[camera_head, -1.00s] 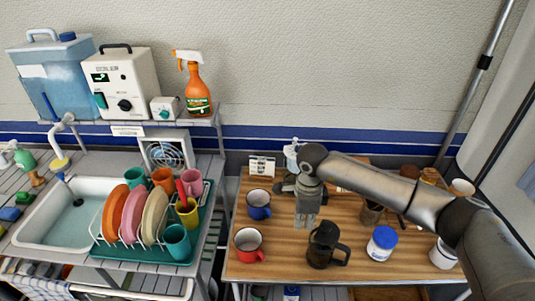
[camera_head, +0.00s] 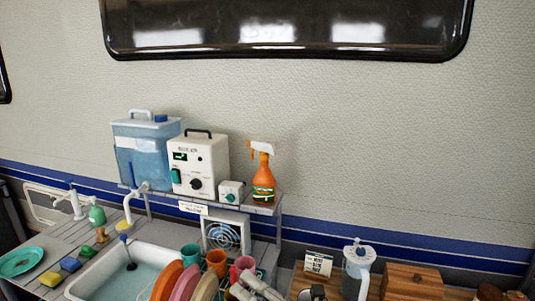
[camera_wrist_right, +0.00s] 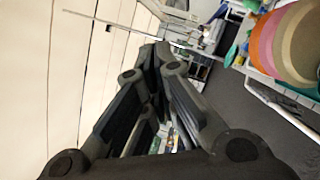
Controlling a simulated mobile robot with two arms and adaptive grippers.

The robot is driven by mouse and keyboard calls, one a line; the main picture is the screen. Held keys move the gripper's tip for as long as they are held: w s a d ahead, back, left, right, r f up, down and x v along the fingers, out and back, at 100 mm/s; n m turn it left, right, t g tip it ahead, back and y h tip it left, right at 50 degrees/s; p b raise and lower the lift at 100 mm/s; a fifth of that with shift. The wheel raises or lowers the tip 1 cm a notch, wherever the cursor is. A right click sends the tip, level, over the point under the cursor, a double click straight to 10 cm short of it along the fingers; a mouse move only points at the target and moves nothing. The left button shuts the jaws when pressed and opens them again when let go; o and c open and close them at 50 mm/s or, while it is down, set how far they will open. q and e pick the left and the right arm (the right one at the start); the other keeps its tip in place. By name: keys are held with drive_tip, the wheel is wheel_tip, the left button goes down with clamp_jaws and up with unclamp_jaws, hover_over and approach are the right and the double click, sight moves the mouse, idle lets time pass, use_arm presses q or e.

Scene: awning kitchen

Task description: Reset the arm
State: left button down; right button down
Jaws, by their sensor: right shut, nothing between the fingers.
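My right gripper (camera_head: 258,286) shows only in part at the bottom edge of the head view, in front of the cups by the sink. In the right wrist view its dark fingers (camera_wrist_right: 155,55) come together at the tips, with nothing held between them. The rest of the right arm is out of the head view. My left gripper is in neither view.
Plates (camera_head: 184,284) and cups stand beside the sink (camera_head: 120,277). A shelf holds a blue water container (camera_head: 146,155), a white box device (camera_head: 199,165) and an orange spray bottle (camera_head: 263,180). A wooden box (camera_head: 411,284) stands at lower right.

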drive_tip(key=w+d+f+m+t+h, duration=0.2)
drive_tip(key=d+m+t+h, duration=0.2)
drive_tip(key=d+m+h, duration=0.45)
drive_tip(key=w+d+f+m+t+h, duration=0.1)
drive_tip(key=d+f+m+t+h, duration=0.3)
drive_tip(key=m, duration=0.7)
drive_tip(key=s+d+f+m+g+h, duration=0.6)
drive_tip(key=d+f+m, duration=0.1)
drive_tip(key=d+f, duration=0.2)
drive_tip(key=s+d+f+m+g, duration=0.1)
drive_tip(key=s+f+m+g, duration=0.2)
drive_tip(key=s, duration=0.4)
drive_tip(key=s+d+f+m+g+y, duration=0.1)
drive_tip(key=s+f+g, duration=0.25)
drive_tip(key=s, duration=0.25)
drive_tip(key=s+d+f+m+g, duration=0.1)
drive_tip(key=s+f+m+g, duration=0.15)
drive_tip(key=s+f, duration=0.35)
drive_tip(key=s+f+g+b, duration=0.2)
drive_tip(key=s+f, duration=0.1)
drive_tip(key=f, duration=2.5)
drive_tip(key=s+d+f+n+g+b, duration=0.1)
drive_tip(key=s+d+f+b, duration=0.1)
drive_tip(key=s+f, duration=1.4)
drive_tip(key=shift+s+d+f, duration=0.3)
drive_tip(key=shift+s+f, duration=0.1)
drive_tip(key=shift+f, duration=0.05)
